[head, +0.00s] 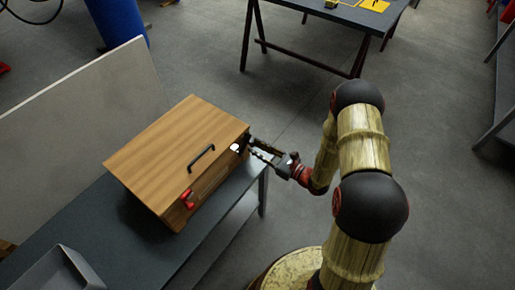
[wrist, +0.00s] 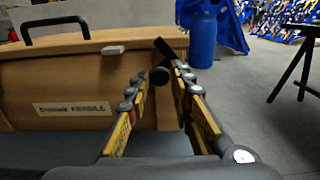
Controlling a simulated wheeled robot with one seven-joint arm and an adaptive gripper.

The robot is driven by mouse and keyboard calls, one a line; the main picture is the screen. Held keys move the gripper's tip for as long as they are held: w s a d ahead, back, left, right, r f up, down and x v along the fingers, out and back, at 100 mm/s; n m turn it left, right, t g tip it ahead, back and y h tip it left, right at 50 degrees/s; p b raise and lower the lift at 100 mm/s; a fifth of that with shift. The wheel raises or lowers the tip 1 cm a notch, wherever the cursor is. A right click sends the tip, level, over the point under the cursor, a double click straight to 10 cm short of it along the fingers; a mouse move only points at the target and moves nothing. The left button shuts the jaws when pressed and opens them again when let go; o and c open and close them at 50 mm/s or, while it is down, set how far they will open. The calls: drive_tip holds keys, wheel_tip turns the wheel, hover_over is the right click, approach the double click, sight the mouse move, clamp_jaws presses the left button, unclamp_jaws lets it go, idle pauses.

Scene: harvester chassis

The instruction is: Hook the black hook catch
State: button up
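A wooden box (head: 180,140) with a closed-looking lid stands on a dark table. The black hook catch is on the box's front, near its right end; in the wrist view it shows as a slanted dark bar (wrist: 164,47) above a round black knob (wrist: 158,77). I cannot tell if the two touch. My gripper (head: 258,150) reaches the box's front right end from the right. In the wrist view its yellow-sided fingers (wrist: 163,71) are apart, with the catch at the gap between the tips. The gripper hides part of the catch in the head view.
A black handle (head: 201,158) is on the lid and a red latch (head: 187,198) at the front left. The front bears a white label (wrist: 73,109). A grey panel (head: 80,140) stands behind the box, a grey tray (head: 60,272) at lower left.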

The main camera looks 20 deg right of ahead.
clamp_jaws()
idle(0.4)
drive_tip(key=shift+a+r+n, duration=0.1)
drive_tip(key=shift+n, duration=0.2)
drive_tip(key=shift+s+a+r+n, duration=0.2)
drive_tip(key=shift+a+r+n, duration=0.1)
drive_tip(key=shift+n, duration=0.6)
drive_tip(key=shift+s+a+r+n+b, duration=0.2)
drive_tip(key=shift+s+a+n+b, duration=0.2)
drive_tip(key=shift+n, duration=0.85)
drive_tip(key=shift+s+a+r+n+b, duration=0.25)
drive_tip(key=shift+a+n+b, duration=0.25)
drive_tip(key=shift+n, duration=0.8)
drive_tip(key=shift+s+a+r+n+b, duration=0.15)
drive_tip(key=shift+s+a+n+b, duration=0.25)
drive_tip(key=shift+n, duration=0.85)
drive_tip(key=shift+a, duration=0.1)
drive_tip(key=shift+o, duration=1.5)
unclamp_jaws()
